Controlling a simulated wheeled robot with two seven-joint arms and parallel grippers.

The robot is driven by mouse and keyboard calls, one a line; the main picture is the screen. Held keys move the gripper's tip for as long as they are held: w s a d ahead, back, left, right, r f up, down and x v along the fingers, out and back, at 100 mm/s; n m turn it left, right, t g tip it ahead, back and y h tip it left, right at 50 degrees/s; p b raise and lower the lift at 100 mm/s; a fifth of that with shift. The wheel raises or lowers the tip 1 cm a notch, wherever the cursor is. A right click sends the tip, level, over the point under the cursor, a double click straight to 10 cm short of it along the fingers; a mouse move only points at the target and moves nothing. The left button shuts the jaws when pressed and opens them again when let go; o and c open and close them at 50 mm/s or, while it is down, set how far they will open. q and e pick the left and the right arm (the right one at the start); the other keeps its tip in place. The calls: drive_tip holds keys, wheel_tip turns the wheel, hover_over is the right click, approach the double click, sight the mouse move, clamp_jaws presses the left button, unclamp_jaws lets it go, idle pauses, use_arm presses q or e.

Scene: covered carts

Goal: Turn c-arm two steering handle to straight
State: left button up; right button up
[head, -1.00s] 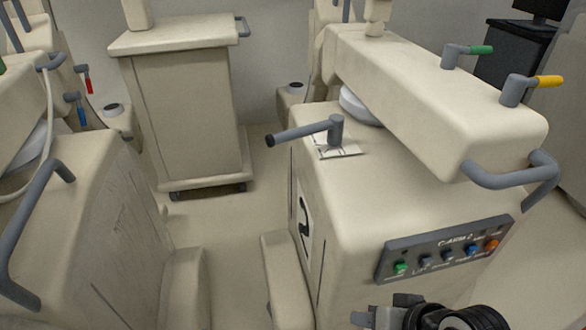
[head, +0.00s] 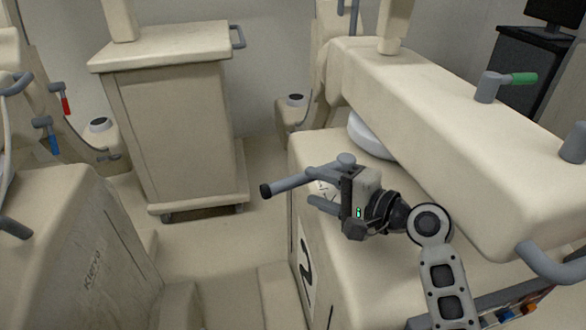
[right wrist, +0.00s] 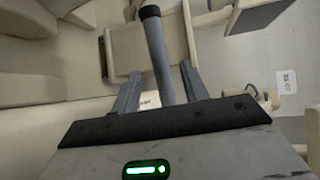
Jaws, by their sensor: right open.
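The steering handle (head: 295,181) of c-arm two is a grey bar with a black tip on a short post. It points left and slightly toward me from the top of the cream c-arm two base (head: 305,245), which carries a large 2 on its side. My right gripper (head: 313,191) is at the handle, its body covering part of the post area. In the right wrist view the handle (right wrist: 159,55) runs between the two open fingers (right wrist: 159,88), with gaps seen on both sides. My left gripper is out of view.
The cream c-arm beam (head: 440,130) hangs over the base to the right, with a green-tipped lever (head: 520,79) on it. A cream cart (head: 175,125) stands behind. Another cart (head: 60,240) is at left. Open floor (head: 215,250) lies between them.

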sight(300, 184)
drive_tip(key=x, duration=0.6)
drive_tip(key=shift+s+a, duration=0.15)
drive_tip(key=shift+s, duration=0.05)
drive_tip(key=shift+c, duration=0.3)
clamp_jaws()
